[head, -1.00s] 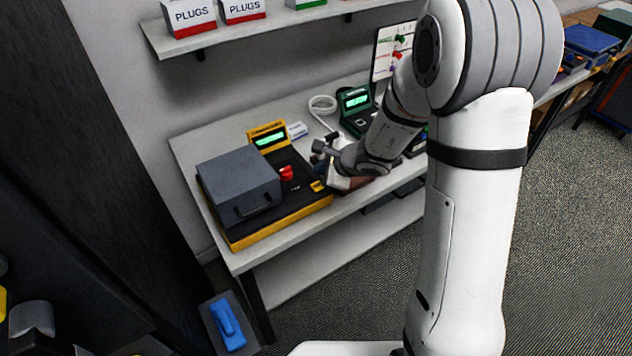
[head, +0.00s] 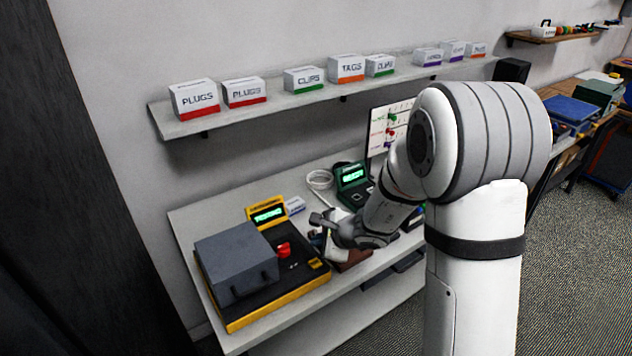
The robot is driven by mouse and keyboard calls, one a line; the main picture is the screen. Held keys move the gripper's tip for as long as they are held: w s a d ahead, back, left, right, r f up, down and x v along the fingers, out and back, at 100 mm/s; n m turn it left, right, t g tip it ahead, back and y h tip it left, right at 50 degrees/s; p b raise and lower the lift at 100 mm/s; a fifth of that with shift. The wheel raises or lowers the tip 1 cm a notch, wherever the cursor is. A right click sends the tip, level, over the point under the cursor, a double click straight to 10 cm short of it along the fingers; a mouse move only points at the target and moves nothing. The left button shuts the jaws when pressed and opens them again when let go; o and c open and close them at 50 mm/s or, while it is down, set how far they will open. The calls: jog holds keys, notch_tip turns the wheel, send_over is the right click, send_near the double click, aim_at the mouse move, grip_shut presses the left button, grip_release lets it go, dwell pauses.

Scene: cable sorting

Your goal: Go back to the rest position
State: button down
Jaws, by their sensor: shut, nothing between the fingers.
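My gripper (head: 318,221) is at the end of my white arm, above the workbench (head: 200,222). It is shut, with nothing seen between its fingers. It is just right of the yellow and black device (head: 300,262) with a grey lid and a red knob. The fingertips look small here, and part of the bench behind my arm is hidden.
A green device (head: 351,178) and a coiled white cable (head: 319,180) are behind my gripper. A wall shelf (head: 215,118) with labelled boxes, such as the Plugs box (head: 194,98), hangs above. A dark panel (head: 85,200) stands at left. Open floor (head: 575,230) is at right.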

jog(key=s+d+r+n+g, duration=0.2)
jog(key=s+r+n, duration=0.9)
jog(key=s+r, duration=0.15)
jog(key=s+d+r+n+g+h, duration=0.1)
jog(key=s+d+r+n+h, duration=0.2)
jog(key=s+d, duration=1)
jog(key=n+h, duration=0.3)
jog(key=shift+s+n+h, duration=0.25)
jog(key=shift+n+h, duration=0.05)
jog(key=shift+n, duration=0.1)
